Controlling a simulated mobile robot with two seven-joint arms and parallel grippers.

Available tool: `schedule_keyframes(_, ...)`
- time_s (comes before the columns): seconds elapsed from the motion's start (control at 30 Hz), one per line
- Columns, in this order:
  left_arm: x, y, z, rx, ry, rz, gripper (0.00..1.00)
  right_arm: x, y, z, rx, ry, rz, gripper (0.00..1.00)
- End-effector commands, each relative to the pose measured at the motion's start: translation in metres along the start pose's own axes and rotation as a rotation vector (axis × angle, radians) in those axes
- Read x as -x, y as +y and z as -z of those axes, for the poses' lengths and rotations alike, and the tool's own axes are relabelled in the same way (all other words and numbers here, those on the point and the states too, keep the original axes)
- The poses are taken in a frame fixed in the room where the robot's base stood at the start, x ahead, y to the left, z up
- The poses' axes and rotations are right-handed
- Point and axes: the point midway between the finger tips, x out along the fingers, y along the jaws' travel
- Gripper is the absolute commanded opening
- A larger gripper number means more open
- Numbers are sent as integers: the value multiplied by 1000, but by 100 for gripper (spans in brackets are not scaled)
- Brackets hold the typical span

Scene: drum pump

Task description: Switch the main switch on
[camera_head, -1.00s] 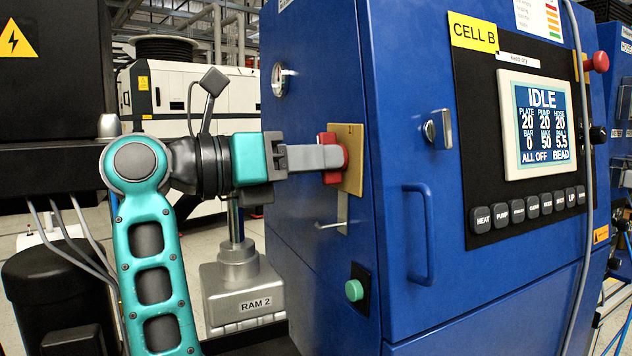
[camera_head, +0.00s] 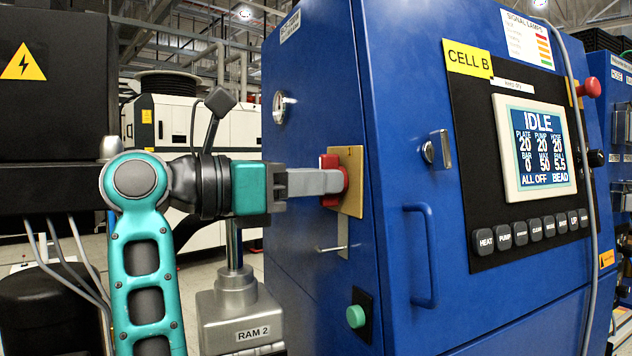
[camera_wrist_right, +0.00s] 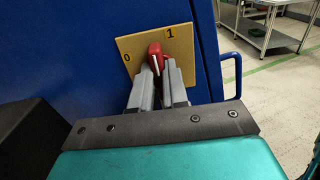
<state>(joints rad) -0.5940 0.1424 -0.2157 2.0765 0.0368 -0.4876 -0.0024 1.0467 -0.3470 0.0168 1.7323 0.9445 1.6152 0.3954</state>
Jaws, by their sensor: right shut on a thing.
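The main switch is a red handle (camera_head: 331,166) on a brass-yellow plate (camera_head: 350,203) on the blue cabinet's left side. My right gripper (camera_head: 328,182) reaches it from the left and is shut on the handle. In the right wrist view, the grey fingers (camera_wrist_right: 160,86) close on both sides of the red handle (camera_wrist_right: 155,52). The yellow plate (camera_wrist_right: 182,42) is marked 0 at left and 1 at top. The handle's top lies between the two marks; its exact setting is partly hidden by the fingers. My left gripper is not in view.
The cabinet's screen (camera_head: 535,148) reads IDLE and ALL OFF, above a row of dark buttons (camera_head: 521,233). A green button (camera_head: 356,316) sits below the switch. A blue door handle (camera_head: 428,255) sticks out at front. The RAM 2 column (camera_head: 238,300) stands behind my arm.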

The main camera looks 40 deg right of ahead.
Motion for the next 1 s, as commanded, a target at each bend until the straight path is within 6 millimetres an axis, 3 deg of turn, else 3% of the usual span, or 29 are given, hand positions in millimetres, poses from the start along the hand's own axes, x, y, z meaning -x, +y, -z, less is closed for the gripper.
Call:
schedule_keyframes(0.07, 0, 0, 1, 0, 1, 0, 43, 0, 0, 0, -5, 0, -1, 0)
schedule_keyframes(0.1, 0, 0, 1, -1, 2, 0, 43, 0, 0, 0, -5, 0, -1, 17)
schedule_keyframes(0.33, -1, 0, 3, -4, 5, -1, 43, 0, 0, 0, -3, 0, -1, 39)
schedule_keyframes(0.67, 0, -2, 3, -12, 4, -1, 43, 5, 0, -1, 0, -1, -2, 39)
schedule_keyframes(0.77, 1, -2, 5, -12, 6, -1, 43, 18, 1, -1, 1, 0, -5, 39)
schedule_keyframes(1.0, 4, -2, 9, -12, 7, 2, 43, 70, 0, -3, -1, -4, -2, 39)
